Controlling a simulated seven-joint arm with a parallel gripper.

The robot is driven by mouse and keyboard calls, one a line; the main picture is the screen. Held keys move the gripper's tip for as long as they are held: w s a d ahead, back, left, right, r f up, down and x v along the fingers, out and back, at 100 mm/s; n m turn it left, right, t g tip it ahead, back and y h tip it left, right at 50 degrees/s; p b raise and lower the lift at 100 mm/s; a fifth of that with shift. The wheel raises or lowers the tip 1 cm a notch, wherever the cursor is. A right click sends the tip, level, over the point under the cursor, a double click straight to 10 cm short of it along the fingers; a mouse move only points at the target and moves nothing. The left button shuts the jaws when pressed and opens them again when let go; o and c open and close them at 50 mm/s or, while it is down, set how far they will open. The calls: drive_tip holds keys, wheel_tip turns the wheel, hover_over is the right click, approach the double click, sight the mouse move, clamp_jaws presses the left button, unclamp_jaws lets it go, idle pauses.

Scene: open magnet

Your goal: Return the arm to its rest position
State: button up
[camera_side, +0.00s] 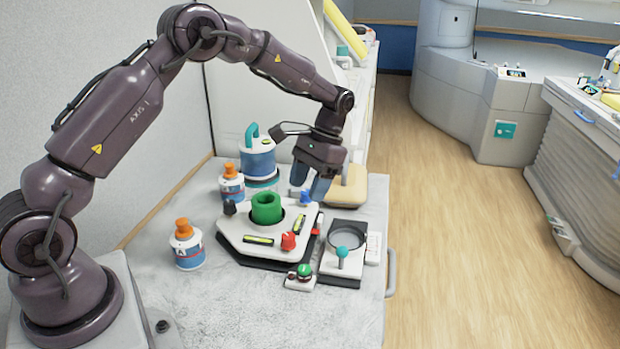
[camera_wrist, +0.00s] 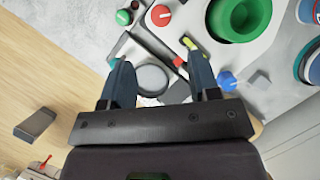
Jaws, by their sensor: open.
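My arm reaches from the left over the bench in the side view, bent at the elbow. My gripper (camera_side: 321,187) hangs at its end with blue fingers, just above and behind the console with the green cup. In the wrist view my gripper (camera_wrist: 160,85) shows two dark blue fingers spread apart, with nothing held between them. A round grey dish (camera_wrist: 152,79) shows below and between the fingers. The fingers look clear of the console, though their exact height above it is hard to tell.
The white console (camera_side: 262,222) carries a green cup (camera_side: 267,208), a red knob (camera_side: 288,241) and a blue knob (camera_side: 305,197). Two orange-capped bottles (camera_side: 188,250) (camera_side: 231,184) and a blue canister (camera_side: 258,158) stand nearby. The bench front (camera_side: 280,315) is bare.

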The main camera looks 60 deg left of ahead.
drive_tip(key=shift+w+r, duration=0.2)
drive_tip(key=shift+r, duration=0.4)
drive_tip(key=shift+w, duration=0.1)
drive_tip(key=s+d+r+t, duration=0.4)
drive_tip(key=s+r, duration=0.4)
drive_tip(key=s, duration=0.4)
drive_tip(key=s+d+r+m+t, duration=0.1)
drive_tip(key=s+d+r+t, duration=0.3)
drive_tip(key=s+r, duration=0.5)
drive_tip(key=s+t, duration=0.2)
drive_tip(key=s, duration=0.1)
drive_tip(key=shift+d, duration=0.15)
